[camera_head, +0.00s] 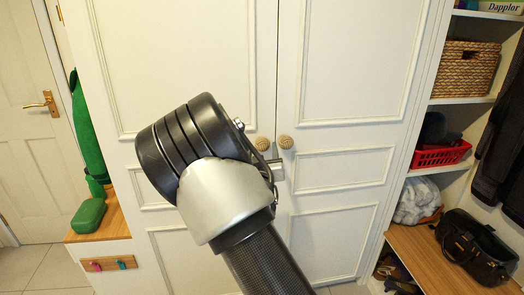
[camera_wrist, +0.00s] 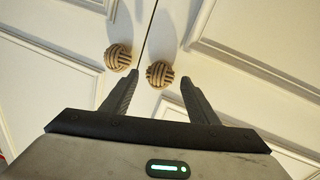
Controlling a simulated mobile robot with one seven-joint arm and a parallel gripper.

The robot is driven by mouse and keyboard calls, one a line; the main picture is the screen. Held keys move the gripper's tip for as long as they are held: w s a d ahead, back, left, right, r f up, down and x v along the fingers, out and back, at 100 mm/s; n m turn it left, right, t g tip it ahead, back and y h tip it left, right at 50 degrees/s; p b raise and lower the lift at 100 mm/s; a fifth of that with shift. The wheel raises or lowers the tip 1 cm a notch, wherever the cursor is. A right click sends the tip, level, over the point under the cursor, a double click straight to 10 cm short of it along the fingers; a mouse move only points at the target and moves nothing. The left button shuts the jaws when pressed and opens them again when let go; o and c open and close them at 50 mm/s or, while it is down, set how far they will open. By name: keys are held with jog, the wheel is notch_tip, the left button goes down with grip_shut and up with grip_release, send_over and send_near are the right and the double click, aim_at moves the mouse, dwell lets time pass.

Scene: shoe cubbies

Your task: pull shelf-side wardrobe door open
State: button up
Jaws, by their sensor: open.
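The white wardrobe has two doors, both shut with a thin seam between them. The shelf-side door (camera_head: 345,110) is the right one and has a round woven knob (camera_head: 286,142). That knob also shows in the wrist view (camera_wrist: 159,74). The other door (camera_head: 170,60) has a matching knob (camera_head: 262,143), also seen in the wrist view (camera_wrist: 118,57). My gripper (camera_wrist: 160,78) is open, and the shelf-side knob appears between its fingertips. I cannot tell whether either finger touches it. In the head view my arm hides most of the gripper.
Open cubbies stand right of the wardrobe, with a wicker basket (camera_head: 465,70), a red basket (camera_head: 442,153) and a black bag (camera_head: 472,246) on a wooden bench (camera_head: 425,250).

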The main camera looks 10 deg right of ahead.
jog(key=shift+w+d, duration=0.15)
jog(key=shift+w, duration=0.55)
grip_shut()
jog(key=shift+s, duration=0.15)
